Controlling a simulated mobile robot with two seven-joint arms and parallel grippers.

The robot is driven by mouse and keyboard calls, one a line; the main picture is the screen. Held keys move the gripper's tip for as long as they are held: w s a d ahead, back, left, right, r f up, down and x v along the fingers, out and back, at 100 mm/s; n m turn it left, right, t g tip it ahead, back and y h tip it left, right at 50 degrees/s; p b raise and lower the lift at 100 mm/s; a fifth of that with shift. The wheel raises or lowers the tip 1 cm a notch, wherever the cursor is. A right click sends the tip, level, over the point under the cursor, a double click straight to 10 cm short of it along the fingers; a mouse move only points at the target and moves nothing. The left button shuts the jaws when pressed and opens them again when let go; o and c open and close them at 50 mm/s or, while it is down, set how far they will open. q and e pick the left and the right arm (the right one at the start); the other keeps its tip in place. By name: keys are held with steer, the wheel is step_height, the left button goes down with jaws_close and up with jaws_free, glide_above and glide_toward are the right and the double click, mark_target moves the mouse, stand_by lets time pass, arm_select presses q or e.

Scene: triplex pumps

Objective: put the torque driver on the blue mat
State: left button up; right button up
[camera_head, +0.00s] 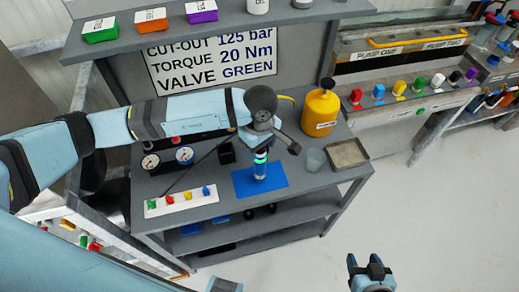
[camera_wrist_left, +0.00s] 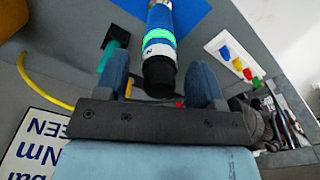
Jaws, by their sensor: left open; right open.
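The torque driver (camera_head: 260,168) has a blue body, a bright green ring and a black end. It appears upright over the blue mat (camera_head: 278,182) in the head view, its lower end seeming to touch the mat. In the left wrist view the torque driver (camera_wrist_left: 160,45) has its black end between the fingers, and a corner of the blue mat (camera_wrist_left: 192,12) shows behind it. My left gripper (camera_wrist_left: 160,68) is open, with visible gaps beside the driver; in the head view my wrist largely hides it. My right gripper (camera_head: 365,262) is open and empty, away from the bench.
On the bench, a white strip (camera_head: 180,203) with coloured pieces lies left of the mat. Two gauges (camera_head: 184,155) stand behind it. A yellow bottle (camera_head: 320,108), a clear cup (camera_head: 314,159) and a shallow tray (camera_head: 347,154) are to the right. A shelf overhangs the back.

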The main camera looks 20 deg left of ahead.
arm_select(q)
step_height(320, 180, up, 10)
steer(key=shift+r+b, duration=0.1)
steer(key=shift+b, duration=0.75)
